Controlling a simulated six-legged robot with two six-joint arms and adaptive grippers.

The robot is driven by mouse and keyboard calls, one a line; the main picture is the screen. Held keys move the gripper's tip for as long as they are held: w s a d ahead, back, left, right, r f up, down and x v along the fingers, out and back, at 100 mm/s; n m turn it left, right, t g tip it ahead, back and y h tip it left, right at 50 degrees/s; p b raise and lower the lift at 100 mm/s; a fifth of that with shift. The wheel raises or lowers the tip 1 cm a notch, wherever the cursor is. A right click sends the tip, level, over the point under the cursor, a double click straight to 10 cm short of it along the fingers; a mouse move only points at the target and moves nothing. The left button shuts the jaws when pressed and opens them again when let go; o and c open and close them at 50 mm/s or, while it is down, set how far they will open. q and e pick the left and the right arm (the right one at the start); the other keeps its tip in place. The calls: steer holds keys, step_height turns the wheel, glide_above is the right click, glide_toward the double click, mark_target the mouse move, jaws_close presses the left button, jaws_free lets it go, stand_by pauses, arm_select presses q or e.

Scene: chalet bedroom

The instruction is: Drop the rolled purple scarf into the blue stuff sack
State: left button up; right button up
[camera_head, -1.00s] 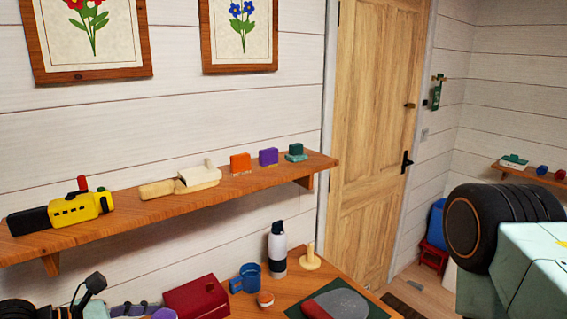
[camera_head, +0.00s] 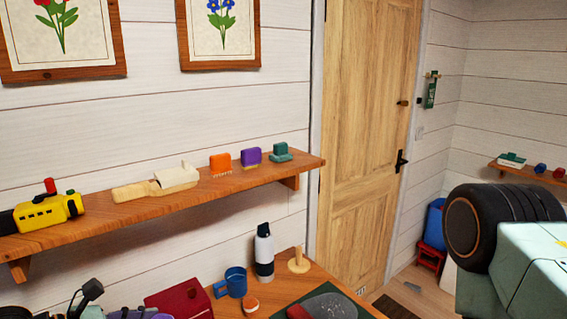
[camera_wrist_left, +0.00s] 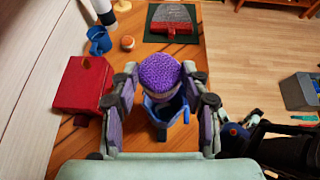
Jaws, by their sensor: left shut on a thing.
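The rolled purple scarf (camera_wrist_left: 160,72) is in the left wrist view, with a knitted, rounded end facing up. My left gripper (camera_wrist_left: 159,82) is shut on it, a finger on either side. The blue stuff sack (camera_wrist_left: 166,112) shows between the fingers, directly below the scarf in the picture; the scarf hides part of its mouth. I cannot tell how much height separates them. In the head view only bits of grey and purple show at the bottom left edge, too cut off to make out the scarf or sack. My right gripper is not in view.
A red box (camera_wrist_left: 82,84), a blue mug (camera_wrist_left: 98,40) and a small round orange-and-white item (camera_wrist_left: 128,43) stand on the wooden desk (camera_head: 318,272). A bottle (camera_head: 264,252), a wooden peg (camera_head: 299,262) and a dark mat are further along. A shelf (camera_head: 230,187) runs above.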

arm_select(q)
steer(key=f+b, duration=0.1)
steer(key=f, duration=0.1)
steer(key=f+b, duration=0.1)
steer(key=f, duration=0.1)
steer(key=shift+w+a+f+b, duration=0.1)
steer(key=shift+w+a+b, duration=0.05)
steer(key=shift+a+b, duration=0.15)
steer(key=shift+d, duration=0.2)
steer(key=o, duration=0.7)
steer(key=shift+r, duration=0.2)
steer(key=o, duration=0.5)
steer(key=shift+a+f, duration=0.1)
steer(key=shift+a, duration=0.1)
steer(key=shift+d, duration=0.2)
